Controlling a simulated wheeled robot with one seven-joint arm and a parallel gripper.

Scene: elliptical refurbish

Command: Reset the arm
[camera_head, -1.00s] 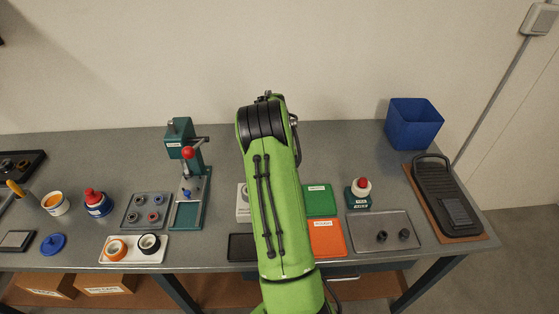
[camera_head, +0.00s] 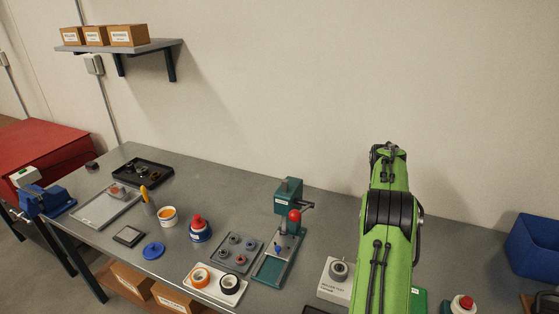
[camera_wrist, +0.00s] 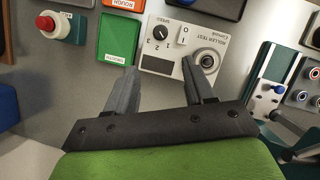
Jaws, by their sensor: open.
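My green arm rises at the right of the head view, and it hides part of the bench behind it. My gripper (camera_wrist: 163,88) shows in the wrist view with its two grey fingers spread apart and nothing between them. It is above the bench (camera_wrist: 84,88), apart from the things on it. The white roller test console (camera_wrist: 180,62) lies beyond the fingertips, with a speed knob and a roller. In the head view the same console (camera_head: 334,286) is just left of my arm.
A green press (camera_head: 280,235) with a red-knobbed lever stands left of my arm. A tray of small rings (camera_head: 238,252), a blue bin (camera_head: 535,245) and a red button (camera_head: 463,304) are around it. A wall shelf (camera_head: 120,46) holds cardboard boxes. The wall stands close behind the bench.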

